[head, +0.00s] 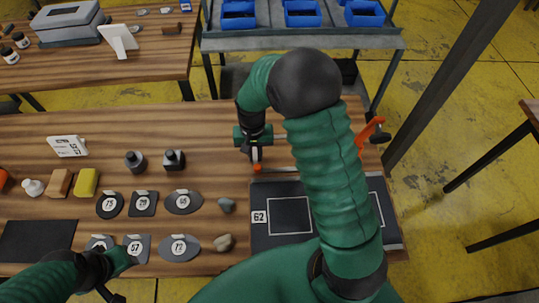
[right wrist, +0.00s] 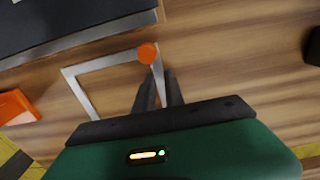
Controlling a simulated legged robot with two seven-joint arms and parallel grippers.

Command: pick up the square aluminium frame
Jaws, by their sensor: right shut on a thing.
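The square aluminium frame (right wrist: 80,92) is a thin silver outline with an orange knob (right wrist: 147,53) at one corner. In the right wrist view it lies over the wooden table, close to the dark mat. My right gripper (right wrist: 158,80) is shut on the frame's side bar just below the knob. In the head view the right gripper (head: 254,153) is above the mat's far left corner, and my right arm hides most of the frame. My left gripper (head: 112,280) is low at the left, by the labelled plates; its fingers are unclear.
The dark mat (head: 262,237) with white square outlines carries a "62" tag. Several labelled dark plates (head: 183,202), two black bottles (head: 174,160) and grey stones (head: 223,242) lie left of it. An orange clamp (head: 370,133) is at the table's right. Bare wood (head: 210,125) lies behind.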

